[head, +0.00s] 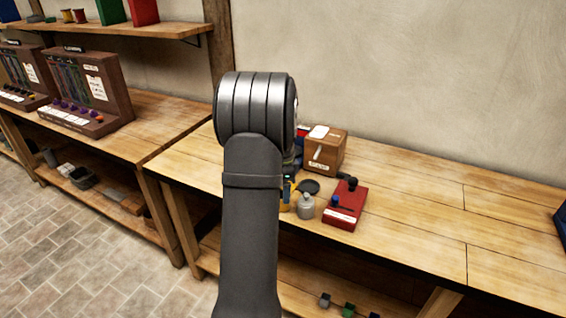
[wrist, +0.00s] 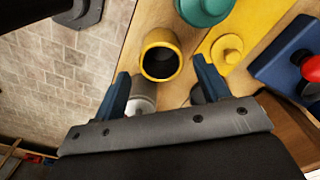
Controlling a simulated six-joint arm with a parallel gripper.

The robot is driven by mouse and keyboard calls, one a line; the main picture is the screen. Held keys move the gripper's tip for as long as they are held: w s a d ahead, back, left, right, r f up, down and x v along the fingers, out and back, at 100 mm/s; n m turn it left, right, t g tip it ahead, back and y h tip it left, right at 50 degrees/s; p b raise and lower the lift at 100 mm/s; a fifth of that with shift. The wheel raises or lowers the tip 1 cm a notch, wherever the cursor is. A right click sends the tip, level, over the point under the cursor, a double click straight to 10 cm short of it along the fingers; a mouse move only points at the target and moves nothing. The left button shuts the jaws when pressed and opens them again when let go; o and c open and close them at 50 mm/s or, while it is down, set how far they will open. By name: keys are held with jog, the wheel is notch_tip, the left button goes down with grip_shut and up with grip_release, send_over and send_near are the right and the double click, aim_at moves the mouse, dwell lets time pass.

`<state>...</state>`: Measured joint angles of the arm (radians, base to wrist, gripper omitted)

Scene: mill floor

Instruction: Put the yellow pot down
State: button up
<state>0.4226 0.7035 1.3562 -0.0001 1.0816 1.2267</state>
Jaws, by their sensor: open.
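The yellow pot (wrist: 150,42), a round open cup with a dark inside, shows in the wrist view on the wooden bench, near its edge. It appears upright. My gripper (wrist: 161,68) is open, its two blue fingers apart on either side of the view below the pot, with nothing clasped between them. In the head view my arm hides most of the gripper; a bit of blue finger (head: 288,190) shows at its right. A small yellow patch beside it may be the pot, but I cannot tell.
In the wrist view a teal round thing (wrist: 203,10), a yellow knobbed piece (wrist: 232,50) and a blue box (wrist: 290,72) with a red knob lie close by. In the head view a grey knobbed weight (head: 306,208), a red box (head: 347,207) and a wooden box (head: 326,152) stand right; beyond is bare bench.

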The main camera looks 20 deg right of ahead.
jog(key=shift+o, duration=0.4)
notch_tip(320, 180, up, 12)
jog(key=shift+r, duration=0.25)
jog(key=w+a+h, duration=0.1)
jog(key=a+h, duration=0.3)
jog(key=a, duration=0.3)
jog(key=x, duration=1.7)
jog(key=shift+s+d+f, duration=0.1)
jog(key=shift+s+d, duration=0.3)
jog(key=shift+d, duration=0.05)
jog(key=c, duration=1.6)
